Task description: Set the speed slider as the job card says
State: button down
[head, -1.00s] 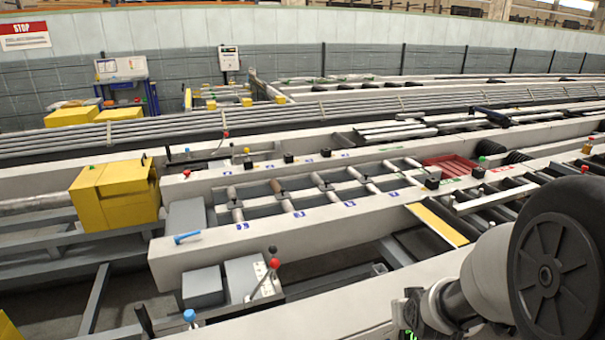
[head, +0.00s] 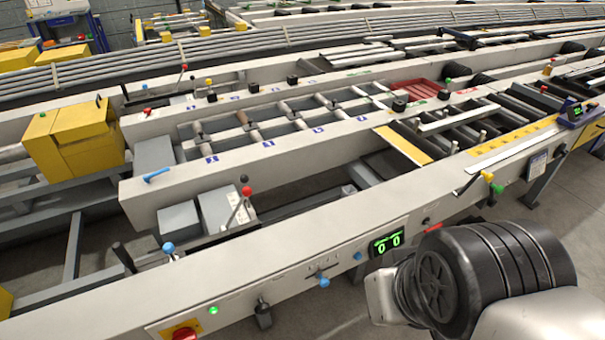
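A blue-knobbed control (head: 323,280) sits on the front face of the near white beam, under a short row of marks. It looks like a slider, but its label is too small to read. To its right a black display (head: 387,243) shows green zeros. A small white card or plate (head: 537,164) is on the beam's front at the right; I cannot read it or tell whether it is the job card. My arm fills the lower right, beside the display.
A green lit button (head: 213,310), a red knob on a yellow plate (head: 184,333) and a black handle (head: 263,313) are on the same front face. Yellow- and green-tipped levers (head: 489,180) stick out at the right. Grey floor is open in front.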

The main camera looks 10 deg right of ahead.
aim_at(324, 282)
jog(key=k+l+z, duration=0.4)
jog(key=l, duration=1.1)
jog(key=l+z, duration=0.45)
jog(key=l, duration=1)
jog(key=i+j+u, duration=0.1)
jog(key=u, duration=1.95)
jog(key=i+l, duration=0.3)
jog(key=i, duration=0.2)
jog(key=i+l+u, duration=0.1)
jog(key=i+l, duration=0.2)
jog(key=i, duration=0.2)
jog(key=i+l, duration=0.35)
jog(key=i+j+u, duration=0.05)
jog(key=i, duration=0.05)
